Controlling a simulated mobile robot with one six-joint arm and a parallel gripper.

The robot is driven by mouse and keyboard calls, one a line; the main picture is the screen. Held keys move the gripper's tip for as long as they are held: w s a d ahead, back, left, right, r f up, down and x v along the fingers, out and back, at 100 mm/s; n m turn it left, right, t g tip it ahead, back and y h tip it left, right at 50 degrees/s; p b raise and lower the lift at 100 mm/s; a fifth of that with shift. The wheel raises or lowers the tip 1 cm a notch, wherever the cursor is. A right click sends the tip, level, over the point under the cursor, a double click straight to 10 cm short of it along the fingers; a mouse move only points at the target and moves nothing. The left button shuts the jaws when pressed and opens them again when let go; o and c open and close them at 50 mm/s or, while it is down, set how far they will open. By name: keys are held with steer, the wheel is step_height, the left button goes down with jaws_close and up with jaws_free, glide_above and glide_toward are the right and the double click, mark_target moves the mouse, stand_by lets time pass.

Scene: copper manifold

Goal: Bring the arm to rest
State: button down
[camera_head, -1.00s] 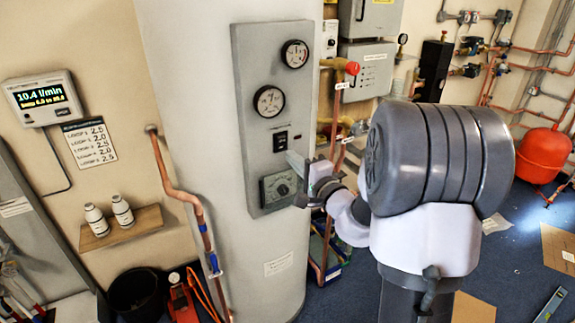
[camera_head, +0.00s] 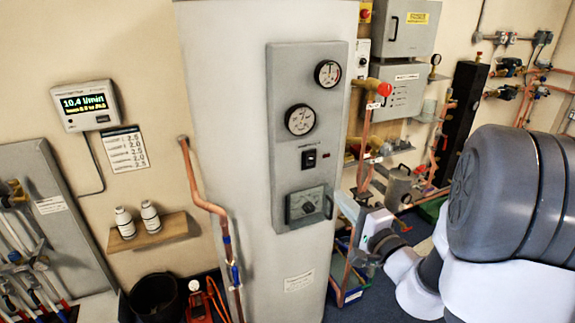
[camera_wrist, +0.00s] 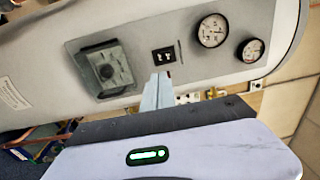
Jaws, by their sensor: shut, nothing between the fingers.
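My arm stands at the right of the head view, its large grey joint and white links in front of the pipework. My gripper (camera_wrist: 158,82) shows in the wrist view with its pale fingers together and nothing between them. In the head view my gripper's body (camera_head: 377,226) is just right of the tall grey cylinder (camera_head: 225,100), with its fingers pointing up and left. The grey control panel (camera_head: 285,160) on the cylinder is near the fingertips. It carries two gauges, a black switch (camera_head: 310,159) and a dial box (camera_head: 306,206). I cannot tell the gap between fingertips and panel.
Copper pipes and grey boxes (camera_head: 408,90) line the wall behind my arm. A wooden shelf (camera_head: 155,238) with two white bottles is at left, below a flow display (camera_head: 85,105). A black bucket (camera_head: 155,297) stands on the floor. A blue crate (camera_head: 350,295) is beneath my gripper.

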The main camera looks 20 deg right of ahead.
steer(key=s+a+r+n+g+y, duration=0.1)
steer(key=s+a+n+g+y, duration=0.15)
steer(key=a, duration=0.55)
steer(key=s+a+n+g+y, duration=0.2)
steer(key=a+n+g+y, duration=0.15)
steer(key=a, duration=0.45)
steer(key=s+a+r+n+g+y, duration=0.1)
steer(key=s+a+n+g+y, duration=0.2)
steer(key=a, duration=0.5)
steer(key=s+a+f+n+g+h, duration=0.2)
steer(key=s+g, duration=0.1)
steer(key=s, duration=0.3)
steer(key=s+a+f+n+g+h, duration=0.1)
steer(key=s+a+f+g, duration=0.1)
steer(key=s, duration=0.4)
steer(key=d+h, duration=0.1)
steer(key=s+d+t+h, duration=0.1)
steer(key=d+h, duration=0.1)
steer(key=s+d+r+n+h, duration=0.1)
steer(key=d+h, duration=0.1)
steer(key=shift+d, duration=0.2)
